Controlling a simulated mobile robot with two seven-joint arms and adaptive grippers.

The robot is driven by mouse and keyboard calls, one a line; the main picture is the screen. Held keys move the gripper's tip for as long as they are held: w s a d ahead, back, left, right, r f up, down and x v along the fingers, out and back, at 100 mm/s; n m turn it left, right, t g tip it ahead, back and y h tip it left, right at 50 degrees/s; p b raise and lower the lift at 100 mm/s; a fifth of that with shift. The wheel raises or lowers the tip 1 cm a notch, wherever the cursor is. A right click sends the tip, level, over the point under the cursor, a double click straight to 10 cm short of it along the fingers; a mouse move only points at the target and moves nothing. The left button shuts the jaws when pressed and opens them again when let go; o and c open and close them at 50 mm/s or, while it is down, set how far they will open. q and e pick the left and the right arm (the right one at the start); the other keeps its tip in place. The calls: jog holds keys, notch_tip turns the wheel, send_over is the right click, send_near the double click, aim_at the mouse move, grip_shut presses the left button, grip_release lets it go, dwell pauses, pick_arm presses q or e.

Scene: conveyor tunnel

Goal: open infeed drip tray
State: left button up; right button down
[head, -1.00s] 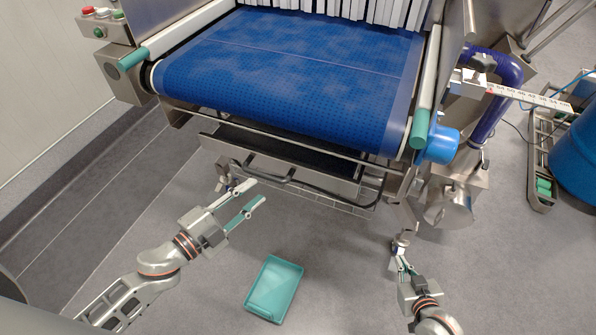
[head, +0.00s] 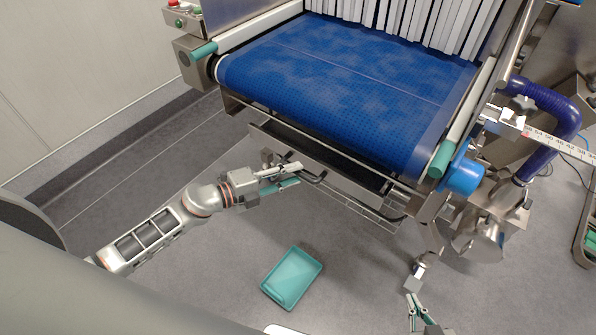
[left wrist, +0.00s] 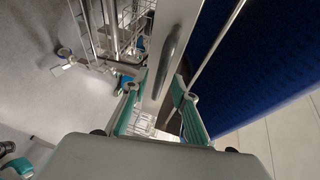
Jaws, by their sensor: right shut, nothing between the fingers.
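The infeed drip tray (head: 357,187) is a steel tray with a dark inside, under the front of the blue conveyor belt (head: 350,85). Its bar handle (left wrist: 169,56) runs along the steel front in the left wrist view. My left gripper (head: 300,174) is open at the handle in the head view. In the left wrist view my left gripper (left wrist: 160,92) has its green fingers on either side of the handle's near end; I cannot tell whether they touch it. My right gripper (head: 413,299) is shut and empty near the lower right, partly cut off by the picture edge.
A teal bin (head: 292,278) lies on the grey floor below the tray. A blue roller end (head: 465,174) and a purple pipe (head: 550,115) are at the right. Control buttons (head: 182,12) sit at the upper left. The floor before the tray is otherwise mostly clear.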

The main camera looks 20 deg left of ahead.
pick_arm(q)
jog(key=shift+x, duration=1.2)
